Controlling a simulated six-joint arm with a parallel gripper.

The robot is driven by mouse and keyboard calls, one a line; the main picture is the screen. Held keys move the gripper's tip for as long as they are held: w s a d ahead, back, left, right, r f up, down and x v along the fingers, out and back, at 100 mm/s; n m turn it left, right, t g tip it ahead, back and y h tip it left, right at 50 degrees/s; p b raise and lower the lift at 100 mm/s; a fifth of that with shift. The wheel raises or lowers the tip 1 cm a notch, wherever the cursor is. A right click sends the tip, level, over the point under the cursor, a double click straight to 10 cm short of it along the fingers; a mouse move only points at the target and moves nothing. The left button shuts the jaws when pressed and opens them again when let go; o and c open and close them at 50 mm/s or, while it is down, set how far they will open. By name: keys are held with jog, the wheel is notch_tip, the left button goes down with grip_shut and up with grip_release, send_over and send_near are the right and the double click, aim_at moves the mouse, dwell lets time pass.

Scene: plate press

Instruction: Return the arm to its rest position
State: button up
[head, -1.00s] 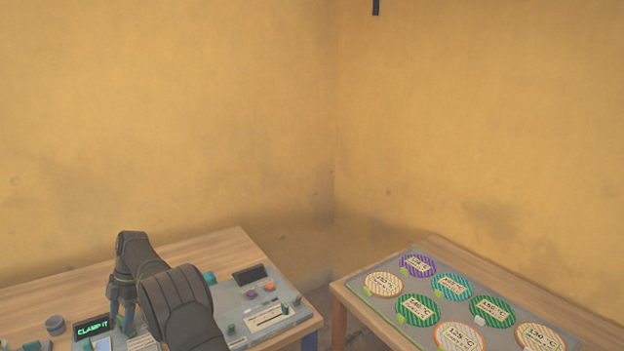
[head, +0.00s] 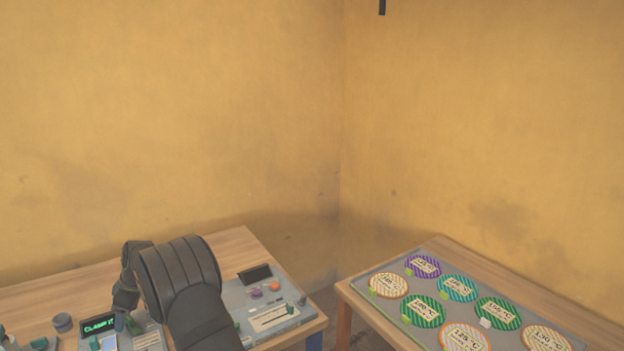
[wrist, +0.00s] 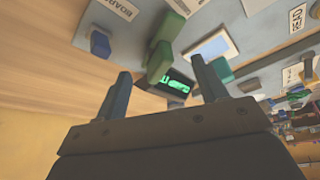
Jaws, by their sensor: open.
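My arm reaches over the left table in the head view. My gripper (wrist: 162,92) shows in the wrist view with its two fingers apart and nothing between them. In the head view its fingertips are small and partly hidden by my arm links. Past the fingers in the wrist view are a green block-like part (wrist: 160,62), a lit green display (wrist: 178,84) and a pale screen (wrist: 210,50). In the head view the display (head: 100,325) reads "CLAMP IT", its end partly covered. I cannot tell whether a finger touches anything.
The grey control panel (head: 236,300) carries small knobs, labels and a dark screen (head: 255,274). A grey cylinder (head: 62,323) stands left on the wooden table. On the right table, a grey tray (head: 372,320) holds several striped discs with temperature labels. A gap separates the tables.

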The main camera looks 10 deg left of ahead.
jog(key=shift+s+m+t, duration=0.1)
jog(key=shift+m+t, duration=0.5)
jog(key=shift+m, duration=1.05)
jog(key=shift+m+t, duration=0.6)
jog(key=shift+m, duration=1.05)
